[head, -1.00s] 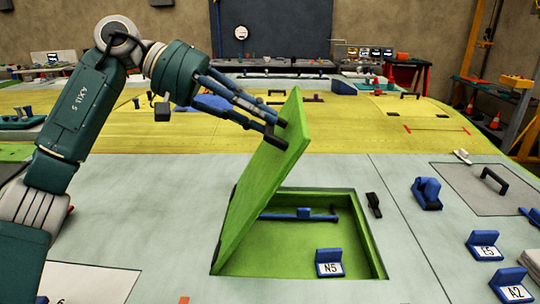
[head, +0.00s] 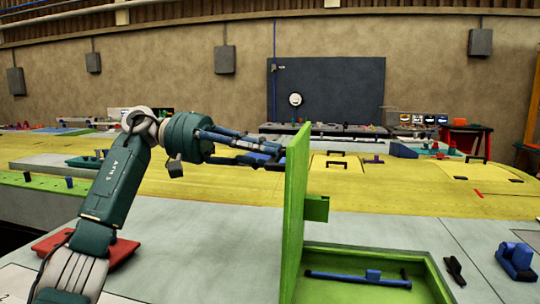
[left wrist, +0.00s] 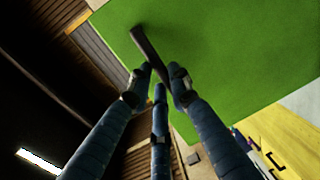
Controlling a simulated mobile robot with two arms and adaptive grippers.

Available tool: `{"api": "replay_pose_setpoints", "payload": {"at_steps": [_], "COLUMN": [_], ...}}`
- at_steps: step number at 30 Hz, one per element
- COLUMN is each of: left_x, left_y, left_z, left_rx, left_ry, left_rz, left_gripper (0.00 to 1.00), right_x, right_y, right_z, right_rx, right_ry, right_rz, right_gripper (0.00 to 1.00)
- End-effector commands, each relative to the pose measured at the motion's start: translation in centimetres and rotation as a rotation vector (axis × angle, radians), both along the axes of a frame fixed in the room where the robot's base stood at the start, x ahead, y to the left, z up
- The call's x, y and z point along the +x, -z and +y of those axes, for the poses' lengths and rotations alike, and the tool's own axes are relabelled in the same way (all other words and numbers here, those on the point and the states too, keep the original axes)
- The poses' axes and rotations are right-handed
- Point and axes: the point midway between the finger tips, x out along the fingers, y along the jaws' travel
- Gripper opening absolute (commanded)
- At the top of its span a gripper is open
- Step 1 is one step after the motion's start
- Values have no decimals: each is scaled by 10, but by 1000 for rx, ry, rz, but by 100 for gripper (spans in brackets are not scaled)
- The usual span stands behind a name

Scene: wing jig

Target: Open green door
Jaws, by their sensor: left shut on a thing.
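The green door (head: 296,215) stands about upright over its opening, hinged along its left edge, nearly edge-on in the head view. Its green face fills much of the left wrist view (left wrist: 225,55). My left gripper (head: 281,161) is at the door's upper part, on its left side. In the left wrist view its fingers (left wrist: 157,88) are closed around the dark door handle (left wrist: 146,48). The handle is mostly hidden by the fingers and door in the head view. My right gripper is in neither view.
The green recess (head: 425,270) under the door holds a blue bar (head: 345,278). A black latch-like piece (head: 455,269) and a blue block (head: 516,260) lie on the grey panel to the right. A red piece (head: 118,252) lies by my left arm.

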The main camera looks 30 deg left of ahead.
Motion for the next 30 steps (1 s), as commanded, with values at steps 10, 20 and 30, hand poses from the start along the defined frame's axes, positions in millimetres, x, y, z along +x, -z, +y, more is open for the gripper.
{"api": "replay_pose_setpoints", "payload": {"at_steps": [10, 20, 30], "left_x": [1, 0, 0], "left_y": [7, 6, 4], "left_z": [0, -1, 1], "left_rx": [16, 13, 9], "left_ry": [0, 2, 1], "left_rz": [10, 9, 6], "left_gripper": [29, 38, 38], "right_x": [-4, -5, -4], "right_y": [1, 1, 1], "right_z": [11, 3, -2], "right_rx": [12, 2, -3], "right_ry": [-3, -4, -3], "right_rz": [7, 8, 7], "right_gripper": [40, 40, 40]}}
